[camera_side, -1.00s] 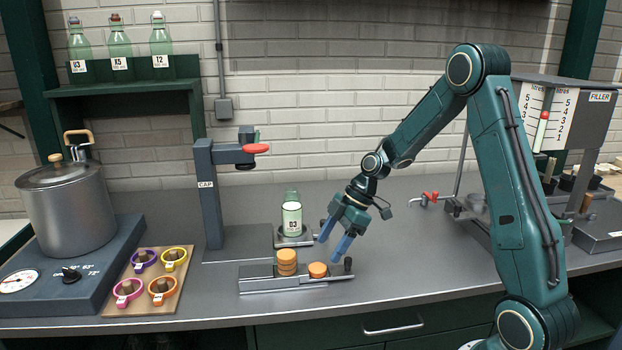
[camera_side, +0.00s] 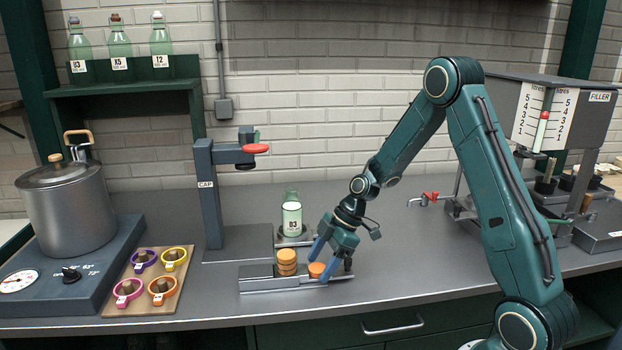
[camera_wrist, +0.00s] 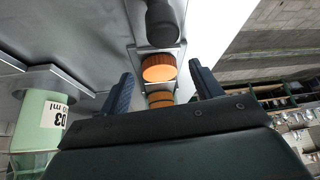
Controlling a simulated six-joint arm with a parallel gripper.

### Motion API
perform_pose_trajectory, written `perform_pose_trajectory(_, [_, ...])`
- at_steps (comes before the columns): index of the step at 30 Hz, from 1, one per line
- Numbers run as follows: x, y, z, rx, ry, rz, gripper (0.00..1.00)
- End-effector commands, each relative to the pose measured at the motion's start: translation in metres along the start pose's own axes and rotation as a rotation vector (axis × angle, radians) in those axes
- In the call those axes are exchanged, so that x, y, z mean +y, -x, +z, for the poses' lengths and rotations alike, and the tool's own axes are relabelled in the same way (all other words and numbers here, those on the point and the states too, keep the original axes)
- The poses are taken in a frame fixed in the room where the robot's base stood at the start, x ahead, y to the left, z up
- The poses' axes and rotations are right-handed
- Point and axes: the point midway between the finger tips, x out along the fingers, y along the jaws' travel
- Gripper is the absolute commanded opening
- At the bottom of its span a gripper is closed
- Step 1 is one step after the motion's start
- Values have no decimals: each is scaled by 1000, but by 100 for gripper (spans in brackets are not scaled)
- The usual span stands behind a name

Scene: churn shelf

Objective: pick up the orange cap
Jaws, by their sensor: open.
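A single orange cap (camera_side: 316,270) sits at the right part of a low metal cap rack (camera_side: 258,286). My gripper (camera_side: 324,262) is open with its blue fingers pointing down at this cap, one finger at its back left and one at its right. In the wrist view the orange cap (camera_wrist: 159,68) shows ahead, between the lines of the two open fingers (camera_wrist: 162,88). A stack of orange caps (camera_side: 287,262) stands on the same rack, left of the single cap; part of it shows in the wrist view (camera_wrist: 160,98). Whether the fingers touch the cap is unclear.
A bottle labelled 03 (camera_side: 292,219) stands on a small base behind the rack.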

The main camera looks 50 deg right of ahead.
Motion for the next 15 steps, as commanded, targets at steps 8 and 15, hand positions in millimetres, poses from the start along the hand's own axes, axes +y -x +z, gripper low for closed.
perform_pose_trajectory(8, [0,0,0,0,0,0,65])
perform_pose_trajectory(15, [0,0,0,0,0,0,35])
